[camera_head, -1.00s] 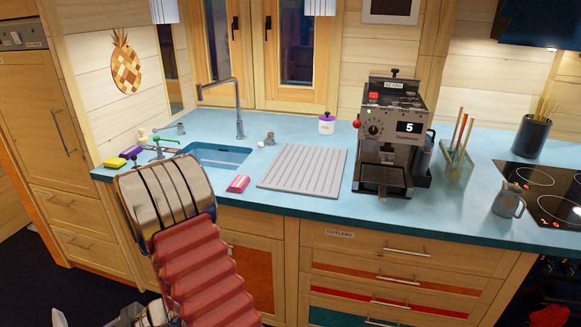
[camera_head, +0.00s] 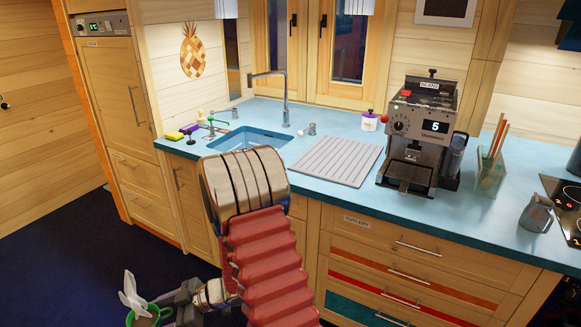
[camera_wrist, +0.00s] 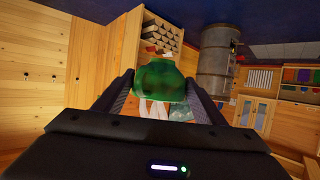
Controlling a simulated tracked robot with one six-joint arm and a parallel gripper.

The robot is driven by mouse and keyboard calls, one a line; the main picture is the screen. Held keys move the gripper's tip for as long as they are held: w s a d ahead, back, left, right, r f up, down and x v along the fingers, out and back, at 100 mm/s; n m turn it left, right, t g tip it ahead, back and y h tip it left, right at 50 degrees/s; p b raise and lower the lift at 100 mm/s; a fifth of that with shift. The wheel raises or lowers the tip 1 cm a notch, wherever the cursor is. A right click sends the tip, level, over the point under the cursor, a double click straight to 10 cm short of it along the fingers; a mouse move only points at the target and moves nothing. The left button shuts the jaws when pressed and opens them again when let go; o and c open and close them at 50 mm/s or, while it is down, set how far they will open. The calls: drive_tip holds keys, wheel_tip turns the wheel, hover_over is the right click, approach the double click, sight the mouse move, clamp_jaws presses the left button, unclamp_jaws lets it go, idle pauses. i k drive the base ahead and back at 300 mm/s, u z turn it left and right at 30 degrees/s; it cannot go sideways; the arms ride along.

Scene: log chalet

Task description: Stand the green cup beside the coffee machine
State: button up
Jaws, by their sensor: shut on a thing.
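The green cup (camera_wrist: 160,78) is between the two dark fingers of my gripper (camera_wrist: 160,90) in the wrist view. My gripper is shut on it. In the head view the green cup (camera_head: 151,318) shows at the bottom left edge, low in front of the cabinets and partly cut off, with something brown inside and a white shape beside it that I cannot identify. The coffee machine (camera_head: 422,140) stands upright on the blue counter (camera_head: 330,120), right of the grey ribbed drainboard (camera_head: 336,159). The cup is well away from it.
A holder with upright sticks (camera_head: 491,165) stands close to the machine's right side, and a grey jug (camera_head: 537,214) is farther right. The sink (camera_head: 248,139) is left of the drainboard. A small white jar (camera_head: 370,121) stands behind it. Counter front near the machine is clear.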

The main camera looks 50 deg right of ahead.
sight(493, 224)
drive_tip(key=z, duration=0.05)
drive_tip(key=k, duration=0.85)
drive_tip(key=z, duration=0.75)
drive_tip(key=i, duration=0.6)
drive_tip(key=z, duration=1.15)
